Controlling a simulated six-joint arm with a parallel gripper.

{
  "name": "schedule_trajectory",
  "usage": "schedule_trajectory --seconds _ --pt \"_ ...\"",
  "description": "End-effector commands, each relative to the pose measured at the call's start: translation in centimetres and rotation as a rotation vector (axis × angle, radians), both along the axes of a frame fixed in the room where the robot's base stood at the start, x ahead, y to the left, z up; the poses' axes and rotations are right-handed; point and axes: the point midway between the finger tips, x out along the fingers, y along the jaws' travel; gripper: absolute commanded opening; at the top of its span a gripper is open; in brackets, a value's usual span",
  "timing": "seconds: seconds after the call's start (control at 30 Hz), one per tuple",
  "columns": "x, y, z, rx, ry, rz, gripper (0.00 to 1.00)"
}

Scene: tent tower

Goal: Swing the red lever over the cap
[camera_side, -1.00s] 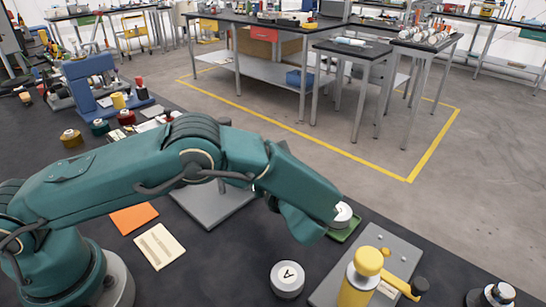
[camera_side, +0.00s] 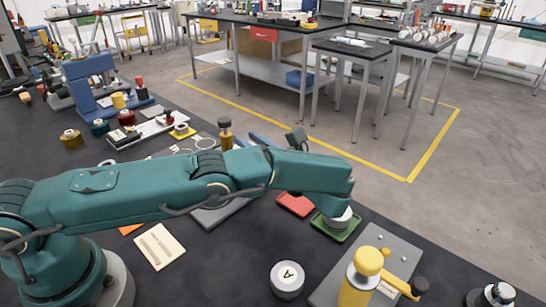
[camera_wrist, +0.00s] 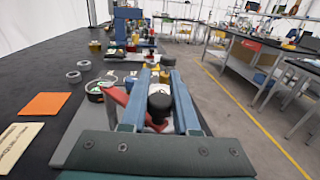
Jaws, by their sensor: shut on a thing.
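In the wrist view, the red lever (camera_wrist: 117,99) reaches in from the left toward a black knob (camera_wrist: 159,106) between the two blue-grey fingers of my gripper (camera_wrist: 158,90). My gripper is shut on this lever at its knob. In the side view my fingers (camera_side: 282,142) show behind my arm, which hides the lever.
A yellow post with a black-knobbed lever (camera_side: 366,270) stands front right. A white piece marked A (camera_side: 288,278) is beside it. A green tray (camera_side: 330,231) and a red tray (camera_side: 295,204) lie nearby. An orange sheet (camera_wrist: 47,104) and a cream card (camera_side: 160,246) lie left.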

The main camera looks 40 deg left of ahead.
Motion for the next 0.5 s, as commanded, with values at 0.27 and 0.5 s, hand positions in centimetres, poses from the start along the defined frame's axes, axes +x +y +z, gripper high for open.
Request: schedule_trajectory --seconds 0.27,0.5 --pt "0.06 0.27 -0.05 0.002 0.000 0.033 0.00" --pt "0.10 0.33 -0.01 0.003 0.001 0.041 0.00"
